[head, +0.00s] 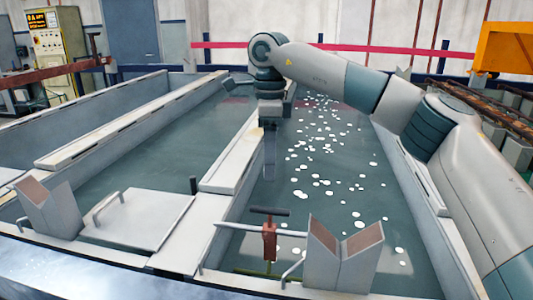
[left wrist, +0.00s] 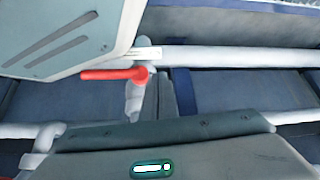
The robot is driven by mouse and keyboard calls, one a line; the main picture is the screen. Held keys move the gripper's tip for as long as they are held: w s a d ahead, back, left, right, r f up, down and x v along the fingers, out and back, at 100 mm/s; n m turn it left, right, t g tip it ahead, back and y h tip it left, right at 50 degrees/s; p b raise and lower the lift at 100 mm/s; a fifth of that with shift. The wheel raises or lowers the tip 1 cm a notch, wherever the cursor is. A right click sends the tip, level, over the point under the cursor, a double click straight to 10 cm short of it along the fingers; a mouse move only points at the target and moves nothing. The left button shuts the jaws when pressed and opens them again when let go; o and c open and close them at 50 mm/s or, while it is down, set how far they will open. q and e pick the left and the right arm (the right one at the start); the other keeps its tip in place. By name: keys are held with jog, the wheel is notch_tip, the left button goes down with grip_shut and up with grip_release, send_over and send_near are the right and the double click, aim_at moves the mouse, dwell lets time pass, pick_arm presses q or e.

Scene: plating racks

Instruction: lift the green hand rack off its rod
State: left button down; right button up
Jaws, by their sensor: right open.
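A hand rack (head: 269,243) with a dark crossbar handle and a red body hangs at a pale rod (head: 235,228) over the near end of the right tank. A thin green part (head: 255,272) shows low down at the water; the rest of the rack is hidden below the surface. My right gripper (head: 270,172) is open and empty and points down over the tank. It is above the handle in the picture, apart from it; I see its fingers nearly edge-on. My left gripper is not in the head view, and I cannot make out its fingers in the left wrist view.
V-shaped supports stand at the near tank edge, one right of the rack (head: 340,255) and one far left (head: 47,208). A divider wall (head: 235,160) separates the tanks. White flecks float on the right tank. A red handle (left wrist: 115,74) shows in the left wrist view.

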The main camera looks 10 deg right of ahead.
jog(key=p, duration=0.1)
send_near(269, 214)
jog(key=shift+w+d+f, duration=0.2)
jog(key=shift+w+f, duration=0.25)
jog(key=shift+f, duration=0.1)
jog(key=f+p, duration=0.1)
jog(key=f, duration=0.4)
jog(key=f+p, duration=0.2)
jog(key=f, duration=0.3)
jog(key=shift+s+f, duration=0.2)
jog(key=shift+f, duration=0.6)
pick_arm(q)
jog(key=s+a+f+g, duration=0.1)
jog(key=s+a+g, duration=0.1)
jog(key=s, duration=0.4)
jog(key=s+a+f+g+y, duration=0.1)
jog(key=s+a+f, duration=0.1)
jog(key=s, duration=0.5)
jog(key=shift+a+f+g, duration=0.25)
jog(key=shift+a+g, duration=0.15)
jog(key=shift+a, duration=0.45)
pick_arm(e)
jog(key=shift+f, duration=0.1)
jog(key=shift+c, duration=0.7)
